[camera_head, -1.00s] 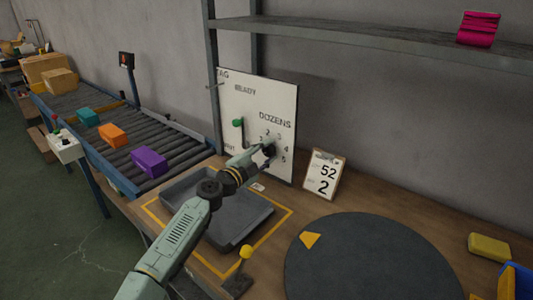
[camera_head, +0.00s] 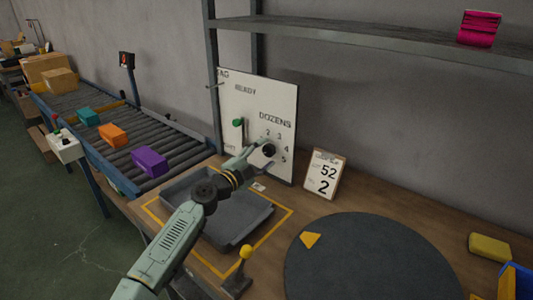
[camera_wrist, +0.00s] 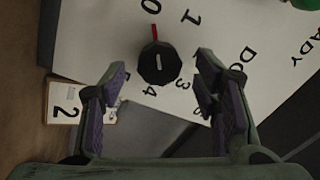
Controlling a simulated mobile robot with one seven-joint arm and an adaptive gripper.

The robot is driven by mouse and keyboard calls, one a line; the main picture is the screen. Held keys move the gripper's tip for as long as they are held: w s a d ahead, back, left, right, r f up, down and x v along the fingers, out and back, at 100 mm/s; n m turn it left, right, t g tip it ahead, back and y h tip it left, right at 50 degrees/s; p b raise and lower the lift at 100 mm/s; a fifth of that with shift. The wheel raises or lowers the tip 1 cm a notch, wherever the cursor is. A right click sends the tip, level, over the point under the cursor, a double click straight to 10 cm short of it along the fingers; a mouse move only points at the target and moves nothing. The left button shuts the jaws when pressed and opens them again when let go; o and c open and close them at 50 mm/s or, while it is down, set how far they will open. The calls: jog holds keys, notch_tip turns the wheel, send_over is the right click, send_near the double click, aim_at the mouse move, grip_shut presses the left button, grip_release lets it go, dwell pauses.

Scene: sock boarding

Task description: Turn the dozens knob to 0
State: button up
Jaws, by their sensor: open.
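The dozens knob (camera_head: 269,150) is a dark faceted dial on the white panel (camera_head: 284,103), under the word DOZENS. In the wrist view the knob (camera_wrist: 160,64) shows a white line on its face and a red mark at its edge on the side of the 0. Digits ring it, some hidden behind my fingers. My gripper (camera_wrist: 161,70) is open, with its purple-padded fingers spread on either side of the knob in the picture. No contact with the knob is visible. In the head view my gripper (camera_head: 259,156) is just left of the knob.
A card (camera_head: 325,175) reading 52 and 2 stands right of the panel. A green-knobbed lever (camera_head: 239,123) is left of the dial. A grey tray (camera_head: 230,222) lies below my arm. A round dark turntable (camera_head: 370,262) is at the right.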

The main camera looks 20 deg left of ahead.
jog(key=v, duration=1)
